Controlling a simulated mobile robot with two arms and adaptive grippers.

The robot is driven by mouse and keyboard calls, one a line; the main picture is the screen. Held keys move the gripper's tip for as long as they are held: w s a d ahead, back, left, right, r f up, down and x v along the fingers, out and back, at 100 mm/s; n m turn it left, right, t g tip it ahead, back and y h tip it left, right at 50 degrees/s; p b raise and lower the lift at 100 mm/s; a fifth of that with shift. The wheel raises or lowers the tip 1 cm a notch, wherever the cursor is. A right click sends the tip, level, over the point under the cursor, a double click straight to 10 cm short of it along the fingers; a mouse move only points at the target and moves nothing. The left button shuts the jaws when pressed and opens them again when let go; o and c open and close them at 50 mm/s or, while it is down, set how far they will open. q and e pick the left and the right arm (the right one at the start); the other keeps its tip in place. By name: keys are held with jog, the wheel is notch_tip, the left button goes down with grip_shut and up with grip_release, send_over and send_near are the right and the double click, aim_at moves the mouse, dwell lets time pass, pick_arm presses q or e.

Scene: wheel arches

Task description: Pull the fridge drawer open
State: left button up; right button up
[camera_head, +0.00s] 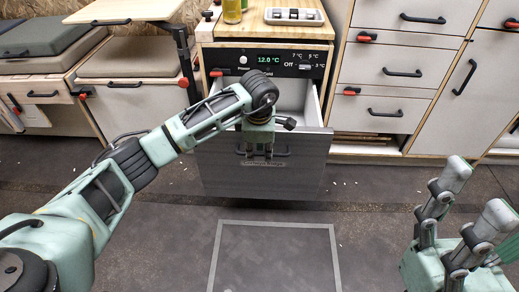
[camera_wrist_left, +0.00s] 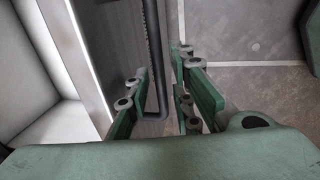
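The fridge drawer (camera_head: 220,165) has a dark grey front and stands partly pulled out below the control panel, with its white inside (camera_head: 292,95) showing. Its dark bar handle (camera_head: 283,153) is on the upper part of the front. My left gripper (camera_head: 260,152) is at this handle. In the left wrist view the handle (camera_wrist_left: 154,60) runs between the fingers of my left gripper (camera_wrist_left: 163,105), close to one finger, with a visible gap to the other. Whether they touch it is unclear. My right gripper (camera_head: 468,195) is open and empty at the lower right.
The control panel (camera_head: 270,60) reads 12.0 °C. White drawers (camera_head: 375,68) stand to the right, a padded bench (camera_head: 130,57) to the left. The floor (camera_head: 275,250) before the drawer is clear.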

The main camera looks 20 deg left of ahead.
pick_arm(q)
jog(key=shift+o, duration=0.2)
jog(key=shift+r, duration=0.1)
notch_tip(320, 180, up, 12)
jog(key=s, duration=0.2)
jog(key=shift+s+d, duration=0.15)
jog(key=shift+d, duration=0.15)
jog(key=shift+f, duration=0.2)
